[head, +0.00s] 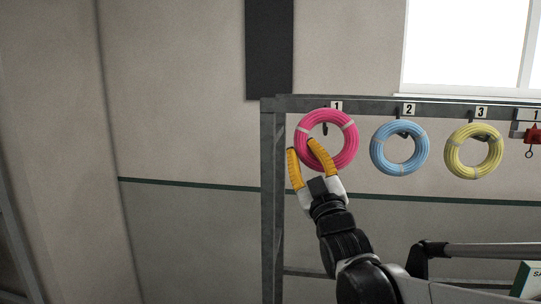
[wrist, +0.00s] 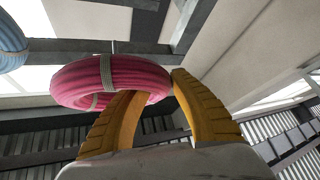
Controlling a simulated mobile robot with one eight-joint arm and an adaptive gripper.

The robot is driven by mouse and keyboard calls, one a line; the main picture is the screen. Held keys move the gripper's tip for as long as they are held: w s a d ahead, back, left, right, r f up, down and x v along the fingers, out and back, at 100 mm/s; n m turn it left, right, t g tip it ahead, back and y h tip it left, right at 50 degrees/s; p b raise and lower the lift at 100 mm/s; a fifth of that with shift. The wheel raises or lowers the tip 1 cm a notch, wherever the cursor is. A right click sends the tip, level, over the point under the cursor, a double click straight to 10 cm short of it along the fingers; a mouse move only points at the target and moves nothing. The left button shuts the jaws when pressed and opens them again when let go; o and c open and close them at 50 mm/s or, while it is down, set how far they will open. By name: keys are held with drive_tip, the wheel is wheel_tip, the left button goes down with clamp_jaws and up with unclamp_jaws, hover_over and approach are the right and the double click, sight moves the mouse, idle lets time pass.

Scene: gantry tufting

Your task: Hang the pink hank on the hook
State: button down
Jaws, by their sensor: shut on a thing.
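The pink hank (head: 348,155) is a coiled ring with pale ties. It is upright below the rail at the label 1, and it also shows in the wrist view (wrist: 70,88). My gripper (head: 302,151) is shut on its lower left side, one yellow finger inside the ring and the other outside. The dark tip of the hook (head: 325,129) shows within the ring's opening. The rest of this hook is hidden, and I cannot tell whether the hank rests on it.
A blue hank (head: 377,150) hangs at label 2 and a yellow hank (head: 453,155) at label 3, on the grey rail (head: 375,104). A red item (head: 533,134) is at the right edge. The frame's upright post (head: 272,200) stands left of my gripper.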

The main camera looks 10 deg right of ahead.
drive_tip(key=shift+w+d+f+b, duration=0.1)
drive_tip(key=shift+w+d+b, duration=0.2)
drive_tip(key=shift+w, duration=0.75)
drive_tip(key=shift+w+d+f+b, duration=0.1)
drive_tip(key=shift+w+d, duration=0.3)
drive_tip(key=shift+w, duration=0.65)
drive_tip(key=shift+w+d+f+b, duration=0.1)
drive_tip(key=shift+w+f+b, duration=0.2)
drive_tip(key=shift+f+b, duration=0.35)
drive_tip(key=shift+w+d+f+b, duration=0.1)
drive_tip(key=shift+w+f+b, duration=0.2)
drive_tip(key=shift+f+b, duration=0.25)
drive_tip(key=c, duration=1.1)
unclamp_jaws()
